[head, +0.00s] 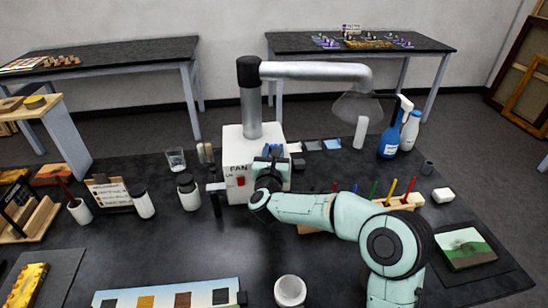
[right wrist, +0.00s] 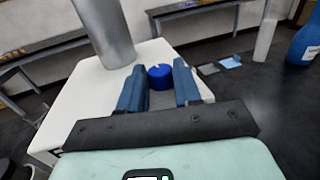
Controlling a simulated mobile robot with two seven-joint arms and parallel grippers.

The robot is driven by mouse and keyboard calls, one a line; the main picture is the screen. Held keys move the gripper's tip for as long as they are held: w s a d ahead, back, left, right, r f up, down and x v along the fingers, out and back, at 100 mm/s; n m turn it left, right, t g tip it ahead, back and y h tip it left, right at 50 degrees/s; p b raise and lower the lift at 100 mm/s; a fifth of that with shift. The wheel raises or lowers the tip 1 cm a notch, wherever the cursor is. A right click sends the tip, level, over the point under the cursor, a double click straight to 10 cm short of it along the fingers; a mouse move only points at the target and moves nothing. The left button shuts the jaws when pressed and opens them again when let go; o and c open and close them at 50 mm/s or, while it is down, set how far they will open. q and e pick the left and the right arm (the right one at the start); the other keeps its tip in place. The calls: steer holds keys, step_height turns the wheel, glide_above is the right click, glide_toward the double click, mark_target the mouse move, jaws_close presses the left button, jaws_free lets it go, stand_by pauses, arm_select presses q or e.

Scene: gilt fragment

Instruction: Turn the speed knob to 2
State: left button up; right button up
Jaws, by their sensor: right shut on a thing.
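The white fan box (head: 237,145) stands on the black bench, with "FAN" lettering and a red switch (head: 241,182) on its front. A round blue knob (right wrist: 160,76) sits on top of the box in the right wrist view. My right gripper (head: 270,152) is over the box, its two blue fingers (right wrist: 158,80) shut on the knob, one on each side. A small pale mark shows on the knob's top, but I cannot read a number or setting. In the head view my gripper covers the knob. My left gripper is not in view.
A metal duct (head: 252,110) rises from the box and bends right to a clear hood (head: 357,108). Jars (head: 189,192) stand left of the box. A blue spray bottle (head: 389,138) and a rack of coloured tools (head: 402,201) are right. A white cup (head: 290,290) is in front.

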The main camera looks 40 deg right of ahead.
steer(key=shift+w+a+f+m+g+h+b, duration=0.15)
steer(key=shift+m+g+h+b, duration=0.2)
steer(key=shift+b, duration=0.2)
steer(key=shift+r+m+g+h+b, duration=0.2)
steer(key=shift+m+g+h+b, duration=0.35)
steer(key=shift+g, duration=0.2)
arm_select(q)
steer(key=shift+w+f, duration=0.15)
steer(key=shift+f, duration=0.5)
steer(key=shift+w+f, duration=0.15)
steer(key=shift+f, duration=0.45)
arm_select(e)
steer(key=o, duration=1)
steer(key=shift+o, duration=0.2)
arm_select(q)
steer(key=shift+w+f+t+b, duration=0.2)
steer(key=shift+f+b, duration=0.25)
steer(key=shift+b, duration=0.1)
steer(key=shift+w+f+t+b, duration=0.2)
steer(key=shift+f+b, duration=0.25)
steer(key=shift+b, duration=0.1)
arm_select(e)
steer(key=v, duration=1.3)
steer(key=shift+a, duration=0.2)
